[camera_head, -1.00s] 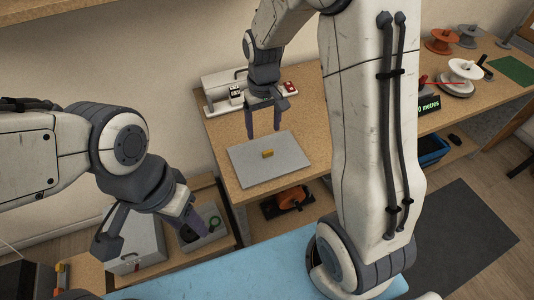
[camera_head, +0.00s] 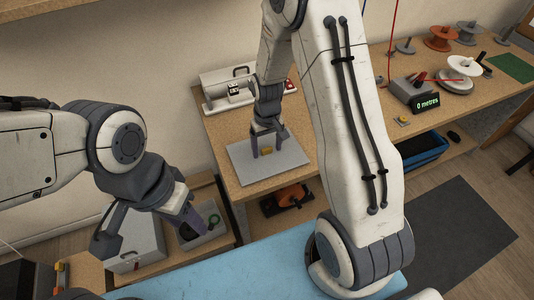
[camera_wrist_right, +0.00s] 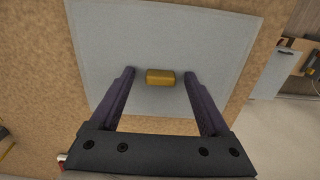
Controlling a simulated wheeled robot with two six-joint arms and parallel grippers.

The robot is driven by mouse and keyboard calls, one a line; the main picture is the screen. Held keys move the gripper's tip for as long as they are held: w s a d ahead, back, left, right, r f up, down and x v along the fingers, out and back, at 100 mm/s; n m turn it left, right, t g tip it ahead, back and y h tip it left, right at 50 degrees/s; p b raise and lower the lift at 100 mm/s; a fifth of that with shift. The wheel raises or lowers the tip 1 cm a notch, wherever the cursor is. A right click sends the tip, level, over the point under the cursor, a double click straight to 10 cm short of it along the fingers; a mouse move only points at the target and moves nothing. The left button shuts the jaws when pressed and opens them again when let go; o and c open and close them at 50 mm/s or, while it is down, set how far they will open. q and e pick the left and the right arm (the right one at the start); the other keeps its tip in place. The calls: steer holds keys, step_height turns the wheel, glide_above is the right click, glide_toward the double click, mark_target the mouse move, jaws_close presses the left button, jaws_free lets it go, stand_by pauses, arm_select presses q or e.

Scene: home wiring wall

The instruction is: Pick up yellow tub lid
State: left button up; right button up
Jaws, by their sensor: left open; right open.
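A small yellow block-like piece (camera_head: 266,150), the only yellow thing that could be the tub lid, lies on a grey flat plate (camera_head: 245,168) on the workbench. In the right wrist view the yellow piece (camera_wrist_right: 160,77) sits between the fingertips, with a gap on each side. My right gripper (camera_head: 268,154) is open, pointing down just over the plate; in its wrist view the gripper (camera_wrist_right: 158,74) spans the piece without touching it. My left gripper (camera_head: 150,235) is open and empty at the lower left, above the lower shelf.
A grey machine (camera_head: 228,90) stands at the back of the bench. A counter reading 0 metres (camera_head: 425,102) and several spools (camera_head: 440,38) are on the right. A grey bin (camera_head: 205,238) and a light box (camera_head: 138,245) stand below left. My right arm hides part of the bench.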

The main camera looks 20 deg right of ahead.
jaws_close()
steer(key=shift+r, duration=0.15)
